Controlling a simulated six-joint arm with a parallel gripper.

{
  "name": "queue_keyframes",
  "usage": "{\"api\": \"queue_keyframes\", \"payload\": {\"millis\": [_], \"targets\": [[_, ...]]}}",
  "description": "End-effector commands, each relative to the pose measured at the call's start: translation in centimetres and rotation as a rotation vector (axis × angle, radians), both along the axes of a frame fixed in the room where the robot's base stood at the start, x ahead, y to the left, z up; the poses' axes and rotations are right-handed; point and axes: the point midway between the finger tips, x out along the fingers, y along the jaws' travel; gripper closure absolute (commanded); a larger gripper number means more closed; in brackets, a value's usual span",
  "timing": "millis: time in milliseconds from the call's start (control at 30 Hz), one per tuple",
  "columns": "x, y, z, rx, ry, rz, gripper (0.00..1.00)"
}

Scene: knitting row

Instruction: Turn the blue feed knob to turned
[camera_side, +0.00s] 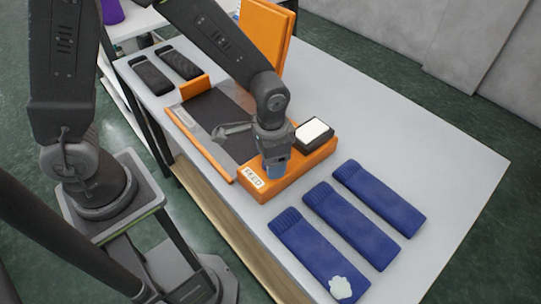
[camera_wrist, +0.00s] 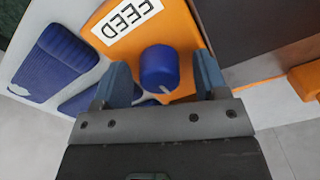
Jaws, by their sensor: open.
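The blue feed knob (camera_wrist: 159,68) stands on the orange feed block (camera_wrist: 112,52), beside a white label reading FEED (camera_wrist: 127,18). A light pointer line shows on the knob's edge in the wrist view. My gripper (camera_wrist: 163,82) is open, with one blue-grey finger on each side of the knob and visible gaps between. In the side view my gripper (camera_side: 275,165) points down over the front part of the orange block (camera_side: 302,172) and hides most of the knob. I cannot tell whether the fingertips reach down beside it.
A white-topped dark button (camera_side: 314,132) sits on the block's far end. Several blue knitted pieces (camera_side: 345,213) lie to the right, one with a white patch (camera_side: 340,288). A dark bed with orange edges (camera_side: 214,118) lies left. Two black pieces (camera_side: 178,62) lie at the back left.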

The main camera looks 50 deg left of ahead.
Motion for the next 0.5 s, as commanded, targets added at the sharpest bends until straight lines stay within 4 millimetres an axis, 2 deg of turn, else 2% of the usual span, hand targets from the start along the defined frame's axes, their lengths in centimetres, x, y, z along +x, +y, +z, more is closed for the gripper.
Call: {"api": "queue_keyframes", "payload": {"millis": [167,500], "targets": [[0.0,0.0,0.01,0.0,0.0,0.0,0.33],[0.0,0.0,0.04,0.0,0.0,0.0,0.66]]}}
